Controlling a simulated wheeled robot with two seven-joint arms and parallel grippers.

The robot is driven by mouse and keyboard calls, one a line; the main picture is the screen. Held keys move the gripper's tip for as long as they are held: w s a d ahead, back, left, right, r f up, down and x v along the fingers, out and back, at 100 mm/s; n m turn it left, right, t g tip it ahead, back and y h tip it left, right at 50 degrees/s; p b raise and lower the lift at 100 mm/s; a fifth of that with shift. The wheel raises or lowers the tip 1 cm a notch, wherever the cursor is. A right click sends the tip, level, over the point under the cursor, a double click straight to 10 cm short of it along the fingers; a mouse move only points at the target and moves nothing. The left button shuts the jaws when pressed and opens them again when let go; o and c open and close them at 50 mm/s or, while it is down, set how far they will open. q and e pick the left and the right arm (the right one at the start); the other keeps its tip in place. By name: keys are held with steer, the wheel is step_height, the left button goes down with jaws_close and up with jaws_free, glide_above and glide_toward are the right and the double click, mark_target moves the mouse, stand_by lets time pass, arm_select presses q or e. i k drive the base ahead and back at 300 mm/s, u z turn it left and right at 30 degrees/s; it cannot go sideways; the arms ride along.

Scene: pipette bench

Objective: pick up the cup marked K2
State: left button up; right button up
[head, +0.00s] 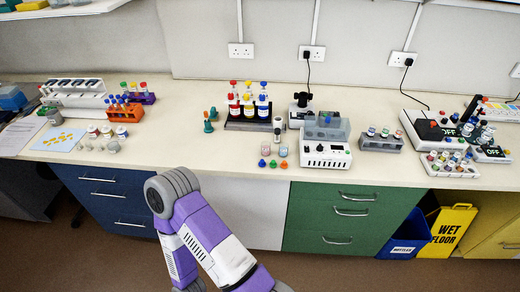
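No marking K2 can be read at this size, so I cannot tell which cup bears it. Two small pale cups stand at the middle front of the bench, a left one (267,150) and a right one (283,151). Several small cups with coloured tops (107,131) stand at the left, near yellow pieces. More small capped containers (371,132) sit in a grey block right of centre. A purple and white arm of mine rises from the bottom, left of centre, in front of the drawers. Neither gripper shows in the head view.
The bench top (185,150) is clear between the orange rack (124,113) and the green pieces (208,124). A bottle rack (247,124) stands behind the middle cups. A white instrument (326,155) stands right of them. Scales and vial racks crowd the right end.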

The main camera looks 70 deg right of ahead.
mark_target(284, 147)
steer(key=i, duration=1.2)
steer(key=z, duration=1.6)
